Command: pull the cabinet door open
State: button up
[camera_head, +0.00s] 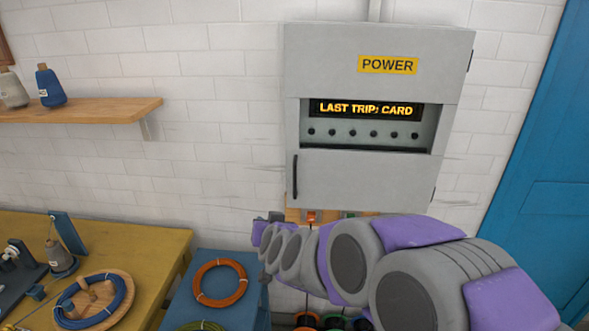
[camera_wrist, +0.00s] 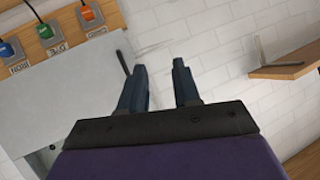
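The grey power cabinet (camera_head: 360,180) hangs on the wall, with a yellow POWER label. Its front door looks shut. A black vertical handle (camera_head: 295,176) sits at the door's lower left, with dark hinges on the right edge. In the wrist view, which looks turned over, the grey door (camera_wrist: 70,105) is at the left and the handle (camera_wrist: 124,62) is just beside the left finger, not between the fingers. My gripper (camera_wrist: 160,82) is open and empty. In the head view my gripper (camera_head: 268,220) is below and left of the handle, partly hidden by my arm.
Below the cabinet is a wooden strip (camera_wrist: 70,32) with orange, blue and green labelled parts. A wooden shelf (camera_head: 90,111) is at left. A yellow table (camera_head: 150,250) and blue stand (camera_head: 185,290) hold coils of wool or cable. A blue door (camera_head: 545,170) is at right.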

jog(key=w+a+m+t+h+p, duration=0.1)
jog(key=w+m+t+h+p, duration=0.1)
jog(key=w+t+h, duration=0.3)
jog(key=m+h+b, duration=0.2)
jog(key=h, duration=0.1)
send_near(294, 175)
jog(key=shift+t, duration=0.3)
jog(key=w, duration=0.3)
jog(key=w+d, duration=0.1)
jog(key=w, duration=0.2)
jog(key=w+d, duration=0.1)
jog(key=w, duration=0.2)
jog(key=shift+w+f, duration=0.3)
jog(key=shift+f, duration=0.05)
jog(key=shift+w+r, duration=0.15)
jog(key=shift+w, duration=0.3)
grip_shut()
